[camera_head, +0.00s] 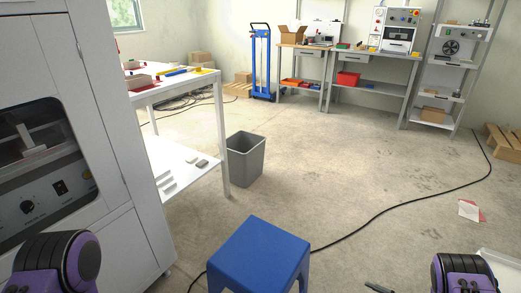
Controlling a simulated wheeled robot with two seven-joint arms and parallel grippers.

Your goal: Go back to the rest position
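Purple and black parts of my two arms show at the bottom left and bottom right corners of the head view. Neither gripper can be made out, so I cannot see whether they hold anything. A small dark shape (378,287) shows at the bottom edge, too cut off to identify.
A white machine cabinet (92,130) stands close on the left, beside a white table (150,95). A blue stool (262,250) is just ahead, with a grey bin (245,160) beyond it. A black cable (400,207) crosses the floor. The middle floor is otherwise open.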

